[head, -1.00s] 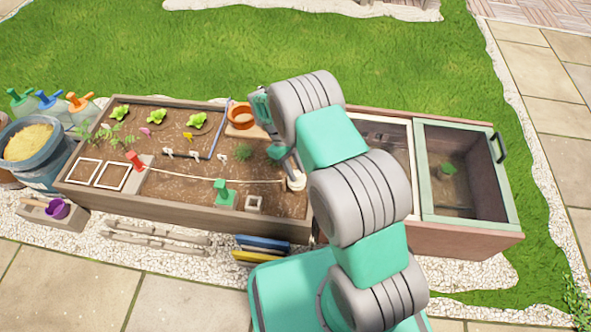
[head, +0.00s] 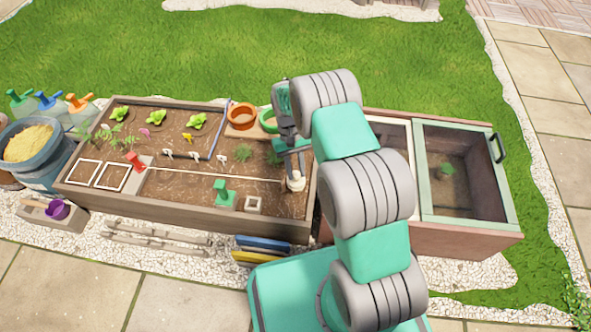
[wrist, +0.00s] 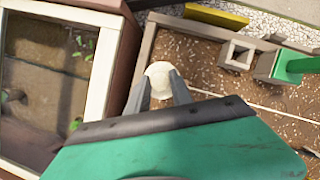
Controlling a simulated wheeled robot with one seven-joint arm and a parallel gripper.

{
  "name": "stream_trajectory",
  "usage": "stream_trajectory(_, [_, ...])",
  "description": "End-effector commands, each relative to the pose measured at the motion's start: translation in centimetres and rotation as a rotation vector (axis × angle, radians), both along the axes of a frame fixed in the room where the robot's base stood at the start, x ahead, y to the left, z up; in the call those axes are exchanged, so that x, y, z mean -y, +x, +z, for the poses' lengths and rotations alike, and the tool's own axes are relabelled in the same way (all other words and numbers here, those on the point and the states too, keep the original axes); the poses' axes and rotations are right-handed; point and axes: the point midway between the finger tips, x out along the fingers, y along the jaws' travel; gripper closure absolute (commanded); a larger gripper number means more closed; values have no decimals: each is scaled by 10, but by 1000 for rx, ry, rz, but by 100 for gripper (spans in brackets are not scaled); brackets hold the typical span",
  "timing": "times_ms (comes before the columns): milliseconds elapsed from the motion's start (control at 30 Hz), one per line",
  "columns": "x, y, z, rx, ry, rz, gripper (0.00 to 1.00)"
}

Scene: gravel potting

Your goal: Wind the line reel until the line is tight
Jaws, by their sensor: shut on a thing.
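The line reel (head: 295,184) is a small pale cylinder at the right end of the planting bed. It also shows in the wrist view as a round cream top (wrist: 158,69). My gripper (wrist: 163,84) has its two grey fingers on either side of this top and is shut on it. In the head view my gripper (head: 293,168) reaches down to the reel from above. The pale line (head: 215,174) runs from the reel leftward across the soil to the red post (head: 135,161). It looks nearly straight.
A green block-shaped fixture (head: 222,195) and a small square pale frame (head: 254,203) stand in the soil near the line. A cold frame (head: 455,170) with a clear lid adjoins the bed at the right. Orange and green pots (head: 242,116) stand behind.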

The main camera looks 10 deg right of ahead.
Motion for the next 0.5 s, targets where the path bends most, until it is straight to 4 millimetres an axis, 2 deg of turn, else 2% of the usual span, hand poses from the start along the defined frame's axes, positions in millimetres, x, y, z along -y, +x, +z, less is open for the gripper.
stream_trajectory(200, [2,0,1,0,1,-154,100])
stream_trajectory(500, [2,0,1,0,1,-275,100])
